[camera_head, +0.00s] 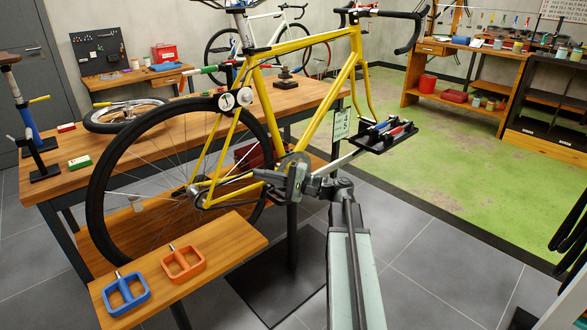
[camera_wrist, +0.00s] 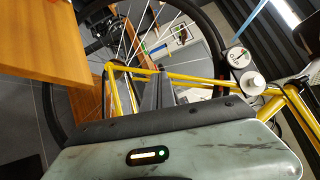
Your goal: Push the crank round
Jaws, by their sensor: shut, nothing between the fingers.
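The yellow bicycle (camera_head: 287,46) is held up on a stand, with its rear wheel (camera_head: 95,190) at the left. A silver crank arm (camera_head: 338,163) slopes up to the right from the bottom bracket, with no pedal visible on it. My gripper (camera_head: 270,178) is shut and empty beside the bottom bracket and chainstay, and it partly hides the chainring area. I cannot tell whether it touches the crank. In the wrist view my gripper's dark fingers (camera_wrist: 160,82) lie close together, with the yellow frame tubes (camera_wrist: 195,78) behind them; the crank is not clear there.
A black tool tray (camera_head: 385,140) stands right of the crank. A wooden workbench (camera_head: 60,185) is behind the bike. The green floor (camera_head: 440,180) at the right is clear.

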